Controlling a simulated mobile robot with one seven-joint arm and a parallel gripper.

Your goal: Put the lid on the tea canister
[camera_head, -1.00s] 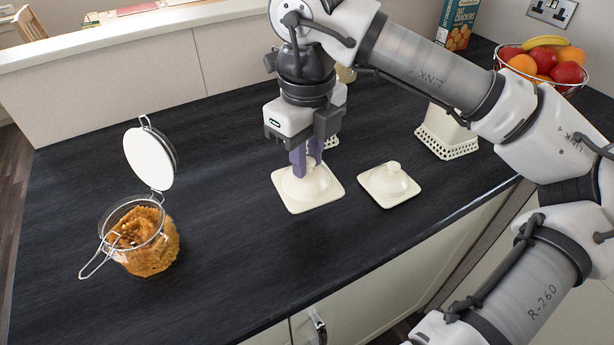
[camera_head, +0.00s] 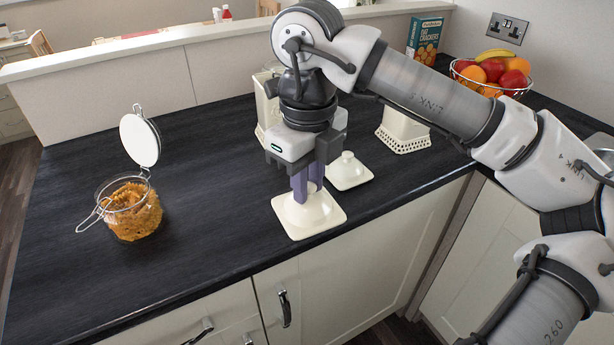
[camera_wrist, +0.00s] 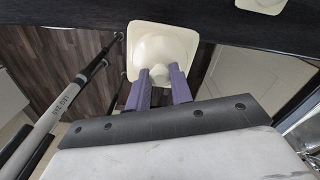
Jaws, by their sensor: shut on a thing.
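My gripper (camera_head: 308,192) is shut on the knob of a cream square lid (camera_head: 309,219), which it holds roughly level near the counter's front edge. The wrist view shows this lid (camera_wrist: 162,42) beyond my purple fingers (camera_wrist: 163,85), with floor and cabinet fronts around it. A second cream lid (camera_head: 350,172) lies on the counter behind it. One cream canister (camera_head: 267,105) stands behind my gripper, partly hidden. Another cream canister (camera_head: 403,132), with a pierced lower band, stands to the right, its top hidden by my arm. I cannot read a tea label on either.
An open glass jar of orange pasta (camera_head: 133,210) stands at left, its hinged lid raised. A wire fruit bowl (camera_head: 492,78) and a cracker box (camera_head: 424,40) are at back right. The dark worktop (camera_head: 215,170) is clear between jar and gripper.

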